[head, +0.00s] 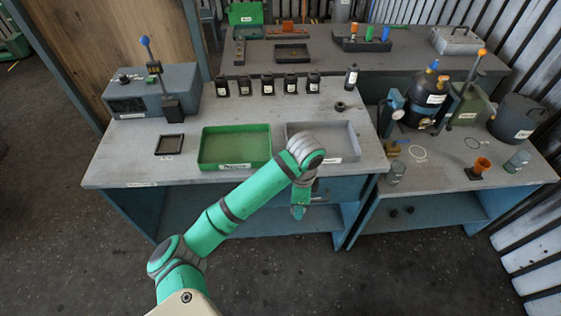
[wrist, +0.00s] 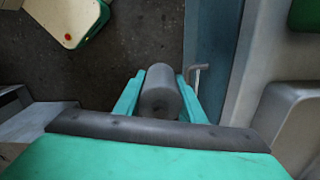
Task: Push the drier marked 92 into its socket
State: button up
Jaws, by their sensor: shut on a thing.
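My gripper (head: 298,212) hangs in front of the bench, below its top edge, near a metal handle on the bench front. In the wrist view, its two green fingers (wrist: 160,78) are shut on a plain dark grey cylinder (wrist: 160,98). No number shows on this cylinder, so I cannot tell whether it is the drier marked 92. A dark upright cylinder (head: 351,77) with a white label stands at the back right of the bench. Several black labelled holders (head: 268,84) stand in a row at the back. Their markings are too small to read, and I cannot tell which is the socket.
A green tray (head: 203,161) and a grey tray (head: 351,153) lie along the bench front. A dark ring (head: 340,106) lies behind the grey tray. A metal handle (wrist: 198,72) is close to my fingers. A grey lever box (head: 150,92) stands at left.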

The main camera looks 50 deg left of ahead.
jog(key=w+d+f+n, duration=0.2)
jog(key=d+f+n, duration=0.3)
jog(key=d+f, duration=1)
jog(key=w+d+f+n, duration=0.3)
jog(key=d+f, duration=1.2)
jog(key=f, duration=0.5)
jog(key=shift+w+f+n, duration=0.2)
jog(key=shift+f+n, duration=0.2)
jog(key=shift+n, duration=0.5)
jog(key=shift+s, duration=0.1)
